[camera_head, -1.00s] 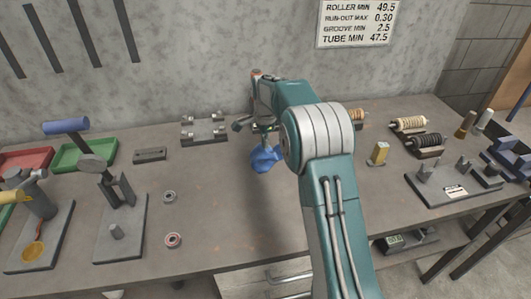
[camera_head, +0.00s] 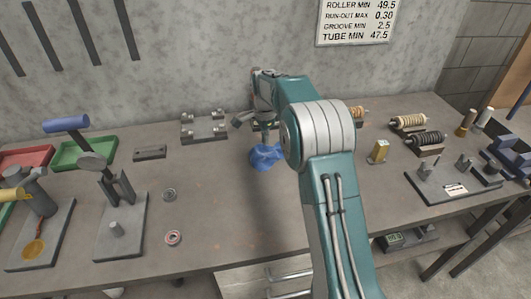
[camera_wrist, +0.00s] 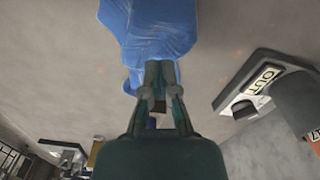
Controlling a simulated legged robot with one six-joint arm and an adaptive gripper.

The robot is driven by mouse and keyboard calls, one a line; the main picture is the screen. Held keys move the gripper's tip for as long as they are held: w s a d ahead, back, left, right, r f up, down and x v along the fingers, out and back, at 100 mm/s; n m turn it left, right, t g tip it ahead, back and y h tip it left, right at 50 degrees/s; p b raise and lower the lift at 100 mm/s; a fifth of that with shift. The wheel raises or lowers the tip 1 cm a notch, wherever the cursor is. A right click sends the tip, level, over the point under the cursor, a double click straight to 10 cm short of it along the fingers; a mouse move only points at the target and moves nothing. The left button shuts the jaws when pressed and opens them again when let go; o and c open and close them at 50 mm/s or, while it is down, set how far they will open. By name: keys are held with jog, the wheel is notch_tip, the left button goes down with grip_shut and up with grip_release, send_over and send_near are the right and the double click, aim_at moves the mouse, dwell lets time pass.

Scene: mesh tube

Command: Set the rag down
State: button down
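The blue rag (camera_head: 265,156) is a crumpled cloth at the middle of the workbench, below my gripper (camera_head: 264,141). Its underside is at or very close to the bench top; I cannot tell whether all of it rests there. In the wrist view the rag (camera_wrist: 160,30) spreads beyond the fingertips, with some blue cloth beside the fingers. My gripper (camera_wrist: 160,72) has its two fingers close together, pinching the rag. My arm hides part of the bench to the right of the rag.
Left of the rag is bare bench (camera_head: 215,190), with two small rings (camera_head: 172,237) further left. A grey fixture (camera_head: 204,126) stands behind left. A yellow block (camera_head: 379,151) and rollers (camera_head: 426,140) are on the right. A dark fixture with a label (camera_wrist: 265,80) shows in the wrist view.

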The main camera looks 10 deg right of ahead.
jog(key=s+r+n+t, duration=0.3)
jog(key=s+r+n, duration=0.4)
jog(key=s+r, duration=1.15)
jog(key=s+f+n+t, duration=0.1)
jog(key=s+n, duration=0.3)
jog(key=s, duration=0.6)
jog(key=s+f+n+t, duration=0.1)
jog(key=s+f+n, duration=0.1)
jog(key=s, duration=0.9)
jog(key=shift+d+f+n+t, duration=0.25)
jog(key=shift+f+n+t, duration=0.05)
jog(key=shift+n, duration=0.6)
